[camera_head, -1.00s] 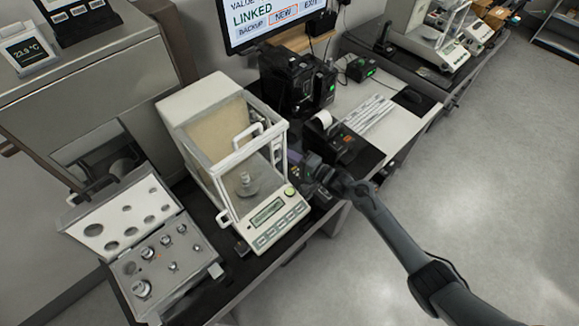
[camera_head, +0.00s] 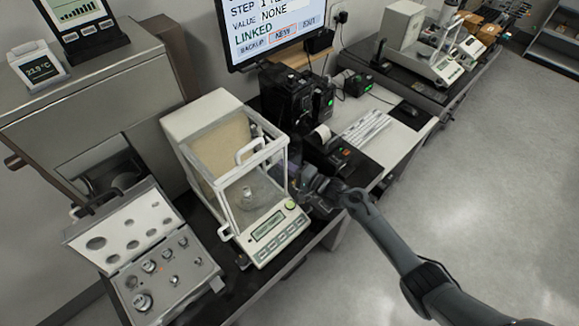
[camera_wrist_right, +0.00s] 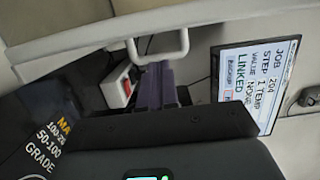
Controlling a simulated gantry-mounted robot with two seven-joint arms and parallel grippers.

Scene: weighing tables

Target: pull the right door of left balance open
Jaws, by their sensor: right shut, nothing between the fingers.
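The left balance (camera_head: 268,226) stands on the dark bench, a white draft shield with clear panes and a keypad front. A metal weight (camera_head: 248,195) is on its pan. My right gripper (camera_head: 299,178) is just right of the shield, beside its right pane, and hides part of that side. In the right wrist view the purple fingers (camera_wrist_right: 155,88) are together and empty. A white U-shaped handle (camera_wrist_right: 160,57) hangs from a pale rail just beyond their tips; I cannot tell whether they touch. The right door looks closed, but its edge is partly hidden. My left gripper is out of view.
An open weight case (camera_head: 165,268) lies left of the balance. A small printer (camera_head: 330,148) and dark devices (camera_head: 290,90) stand close behind my right gripper. A monitor (camera_head: 275,28) is at the back. The floor at right is clear.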

